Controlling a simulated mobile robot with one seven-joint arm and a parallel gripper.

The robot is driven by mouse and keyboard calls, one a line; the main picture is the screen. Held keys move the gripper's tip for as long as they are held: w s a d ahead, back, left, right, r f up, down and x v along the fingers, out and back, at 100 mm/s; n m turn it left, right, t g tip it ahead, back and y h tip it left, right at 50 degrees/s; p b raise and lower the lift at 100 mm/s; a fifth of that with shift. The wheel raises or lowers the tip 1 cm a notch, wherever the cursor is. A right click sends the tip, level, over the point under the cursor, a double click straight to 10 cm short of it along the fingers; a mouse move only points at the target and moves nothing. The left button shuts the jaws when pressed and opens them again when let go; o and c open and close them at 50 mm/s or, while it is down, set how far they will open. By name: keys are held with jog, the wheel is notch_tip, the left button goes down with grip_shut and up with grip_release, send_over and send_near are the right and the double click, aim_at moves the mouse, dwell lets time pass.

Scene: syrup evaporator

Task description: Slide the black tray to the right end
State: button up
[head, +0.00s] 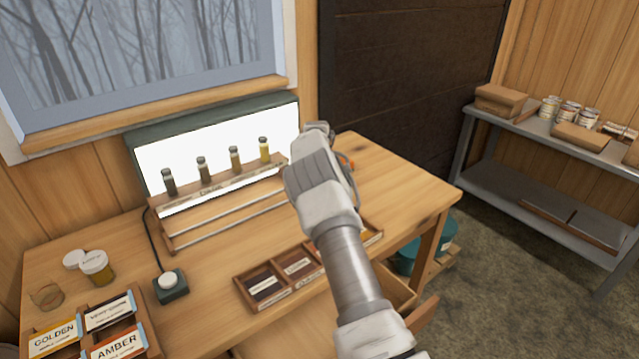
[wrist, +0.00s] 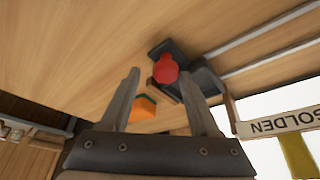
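The black tray (wrist: 207,82) shows in the wrist view just beyond my fingertips, at the near end of the pale rails. A red, bottle-shaped or knob-like piece (wrist: 165,69) stands on or against it. My gripper (wrist: 159,75) is open, its two fingers apart with the red piece seen between their tips. I cannot tell whether either finger touches it. In the head view my arm hides the tray and most of the gripper, in front of the rack's right end. The rack (head: 225,220) with its rails stands before the lit panel.
An orange block (wrist: 143,107) shows between my fingers, lower down. Several sample jars (head: 235,159) stand on the rack's ledge, with a GOLDEN label (wrist: 280,124) close by. A compartment box (head: 262,285) lies in front.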

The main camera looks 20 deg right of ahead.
jog(key=shift+a, duration=0.15)
jog(key=shift+s+a+r, duration=0.1)
jog(key=shift+r, duration=0.1)
jog(key=b+v, duration=0.1)
jog(key=v, duration=1.6)
